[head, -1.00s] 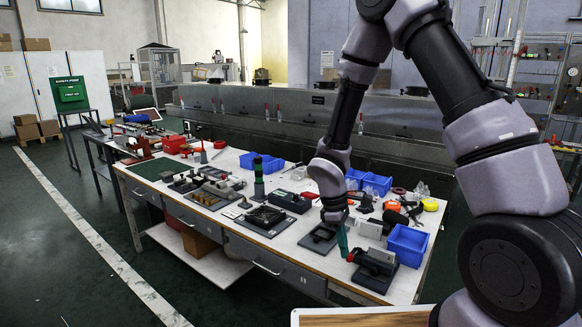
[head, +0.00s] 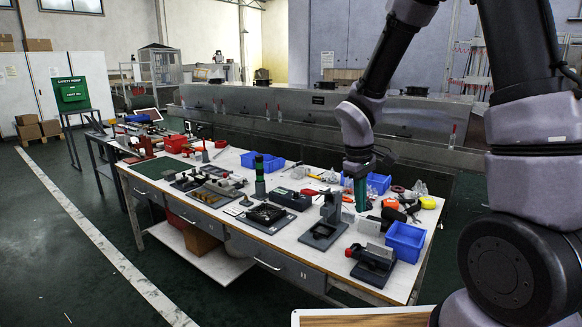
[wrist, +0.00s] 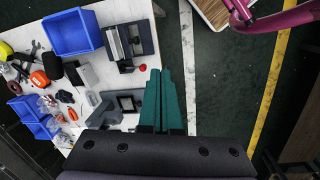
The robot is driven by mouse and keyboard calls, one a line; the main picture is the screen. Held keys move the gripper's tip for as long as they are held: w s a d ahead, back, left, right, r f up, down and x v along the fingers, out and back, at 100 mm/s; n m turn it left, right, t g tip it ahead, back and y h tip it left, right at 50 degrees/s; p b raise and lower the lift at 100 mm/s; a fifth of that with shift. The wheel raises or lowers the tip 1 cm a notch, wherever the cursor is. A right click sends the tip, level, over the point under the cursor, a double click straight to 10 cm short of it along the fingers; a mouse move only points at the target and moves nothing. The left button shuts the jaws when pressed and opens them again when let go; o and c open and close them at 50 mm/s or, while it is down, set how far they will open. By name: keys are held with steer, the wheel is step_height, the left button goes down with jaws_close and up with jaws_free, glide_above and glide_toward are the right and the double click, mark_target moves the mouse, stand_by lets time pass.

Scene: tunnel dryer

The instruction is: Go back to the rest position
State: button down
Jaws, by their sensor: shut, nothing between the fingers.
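My gripper (head: 360,194) hangs over the right part of the white workbench (head: 232,219) in the head view, fingers pointing down. Its green fingers lie together with nothing between them, as the wrist view also shows (wrist: 161,74). It is above the bench top, apart from the parts below as far as I can tell. A grey fixture with an upright post (head: 322,233) stands just left of it in the head view. A dark block-like device (head: 373,263) sits nearer the bench's front edge.
A blue bin (head: 405,241) stands at the bench's right end and shows in the wrist view (wrist: 72,32). More blue bins, an orange item (head: 390,203) and loose tools crowd the bench behind. Bare green floor (wrist: 229,85) with painted lines lies beside the bench.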

steer(key=s+d+r+m+t+y, duration=0.1)
steer(key=s+r+m, duration=0.3)
steer(key=r, duration=0.4)
steer(key=s+d+r+m+t+y, duration=0.1)
steer(key=s+d+r+m+t, duration=0.2)
steer(key=r, duration=0.6)
steer(key=s+d+r+m+t+y, duration=0.1)
steer(key=s+d+r+m+t, duration=0.1)
steer(key=s+r+m, duration=0.3)
step_height(320, 180, up, 4)
steer(key=shift+s+d+f+t+y, duration=0.1)
steer(key=shift+s+d+t+y, duration=0.2)
steer(key=shift+s+d+t, duration=0.15)
